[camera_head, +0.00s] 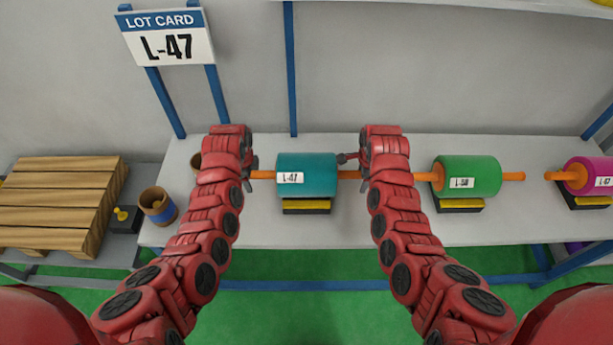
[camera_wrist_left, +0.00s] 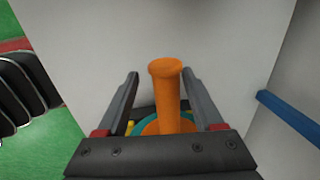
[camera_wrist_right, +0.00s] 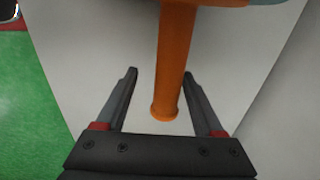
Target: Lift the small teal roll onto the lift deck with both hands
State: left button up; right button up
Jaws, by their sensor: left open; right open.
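The small teal roll (camera_head: 315,180), labelled L-47, lies in a black and yellow cradle (camera_head: 307,206) on the grey table. Its orange core sticks out at both ends. My left gripper (camera_wrist_left: 160,73) is open, with the left core end (camera_wrist_left: 165,85) between its fingers. My right gripper (camera_wrist_right: 160,73) is open, with the right core end (camera_wrist_right: 172,80) between its fingers. Neither is closed on the core. A wooden slatted deck (camera_head: 60,195), which may be the lift deck, is at the far left; it is empty.
A green roll (camera_head: 470,170) and a magenta roll (camera_head: 588,172) lie in cradles to the right. A brown cup (camera_head: 158,205) stands at the table's left end. A lot card (camera_head: 168,38) reading L-47 hangs above.

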pick_arm(q)
jog(key=shift+w+f, duration=0.15)
jog(key=shift+f, duration=0.8)
pick_arm(e)
jog(key=shift+w+f, duration=0.15)
jog(key=shift+f, duration=0.8)
pick_arm(q)
grip_shut()
pick_arm(e)
grip_shut()
